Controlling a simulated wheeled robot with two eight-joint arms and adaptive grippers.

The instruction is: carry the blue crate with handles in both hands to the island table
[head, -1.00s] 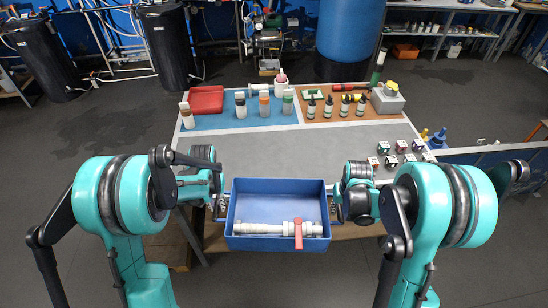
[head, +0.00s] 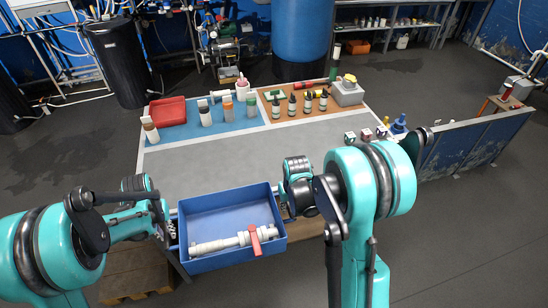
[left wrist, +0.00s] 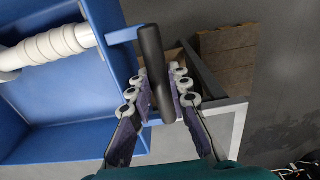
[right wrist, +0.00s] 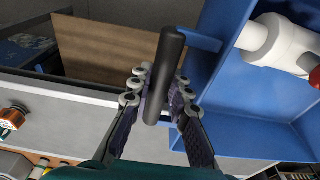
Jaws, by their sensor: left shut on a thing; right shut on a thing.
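The blue crate (head: 229,197) hangs between my two grippers in front of the near edge of the island table (head: 230,158). A white pipe fitting with a red lever handle (head: 254,240) lies inside it. My left gripper (left wrist: 156,88) is shut on the crate's black handle at its left end. My right gripper (right wrist: 160,92) is shut on the other black handle at the right end. The crate looks slightly tilted in the head view. In the head view the right arm hides part of the table's right side.
The table's grey front area is bare. Behind it are a red tray (head: 167,111), several bottles (head: 205,115) and a grey box (head: 346,92). Small cubes (head: 366,134) sit at the right. A wooden pallet (head: 130,278) is low at left.

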